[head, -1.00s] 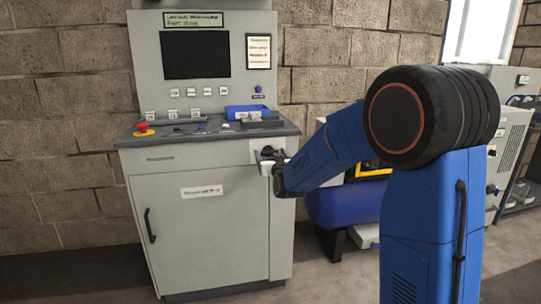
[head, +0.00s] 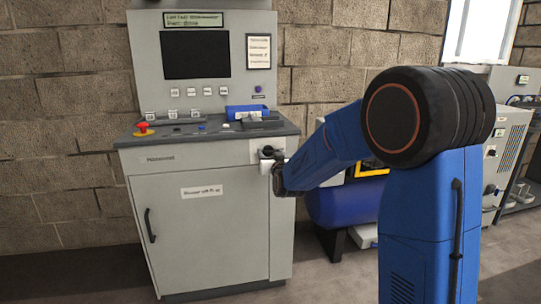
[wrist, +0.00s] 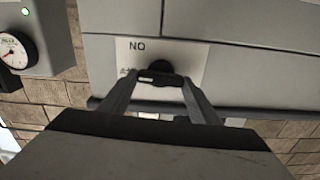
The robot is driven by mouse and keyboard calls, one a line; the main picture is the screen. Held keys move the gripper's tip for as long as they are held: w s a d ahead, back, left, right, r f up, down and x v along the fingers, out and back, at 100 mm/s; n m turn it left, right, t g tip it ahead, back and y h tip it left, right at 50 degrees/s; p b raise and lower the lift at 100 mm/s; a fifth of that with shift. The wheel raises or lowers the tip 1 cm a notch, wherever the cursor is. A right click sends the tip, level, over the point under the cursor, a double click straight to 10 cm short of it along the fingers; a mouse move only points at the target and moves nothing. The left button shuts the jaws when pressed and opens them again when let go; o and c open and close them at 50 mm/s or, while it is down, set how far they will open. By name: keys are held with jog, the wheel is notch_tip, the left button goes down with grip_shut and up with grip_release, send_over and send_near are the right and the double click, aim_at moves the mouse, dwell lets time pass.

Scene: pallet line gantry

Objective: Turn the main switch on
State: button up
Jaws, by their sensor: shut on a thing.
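The main switch (head: 266,151) is a small black rotary knob on a pale plate at the right end of the cabinet's front, just under the console top. In the wrist view the switch (wrist: 159,67) sits on the white label plate (wrist: 190,54), with letters that read "NO" in that picture. My gripper (wrist: 160,84) has one finger on each side of the knob's dark handle and is shut on it. In the head view my gripper (head: 277,166) is at the switch and partly covers it. The handle's exact angle is hard to tell.
The grey control cabinet (head: 205,235) carries a dark screen (head: 195,57), a red emergency button (head: 143,127) and a blue tray (head: 246,111). A blue tank (head: 345,204) stands to its right. A gauge (wrist: 14,52) shows in the wrist view. Floor in front is clear.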

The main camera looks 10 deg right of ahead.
jog(key=m, duration=0.4)
jog(key=shift+d, duration=0.1)
jog(key=m, duration=0.4)
jog(key=shift+m, duration=0.3)
jog(key=m, duration=0.4)
jog(key=shift+d+f, duration=0.1)
jog(key=shift+f, duration=0.05)
jog(key=shift+m, duration=2.3)
jog(key=shift+f, duration=0.1)
jog(key=o, duration=1)
jog(key=shift+o, duration=0.2)
